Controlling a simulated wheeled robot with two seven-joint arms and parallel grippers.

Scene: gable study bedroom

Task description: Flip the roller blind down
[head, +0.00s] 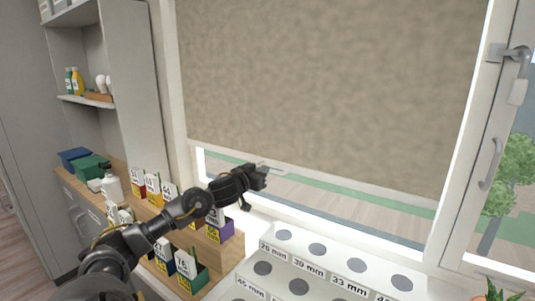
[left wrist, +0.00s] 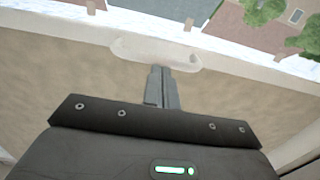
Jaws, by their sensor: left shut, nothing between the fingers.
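The beige roller blind (head: 330,80) hangs over most of the window, and its lower edge slopes down to the right in the head view. A strip of clear glass shows below it. My left gripper (head: 264,172) is at the blind's lower edge, left of the window's middle. In the left wrist view its fingers (left wrist: 161,72) are shut and empty, overlapping a pale oval pull tab (left wrist: 150,48) at the blind's edge. I cannot tell whether they touch it. The blind's fabric (left wrist: 60,90) fills both sides there. My right gripper is not in view.
A white board with round holes and millimetre labels (head: 315,264) stands below the window. Labelled boxes (head: 187,268) crowd the wooden counter under my left arm. A window handle (head: 490,165) is on the right frame. A plant (head: 492,290) stands bottom right.

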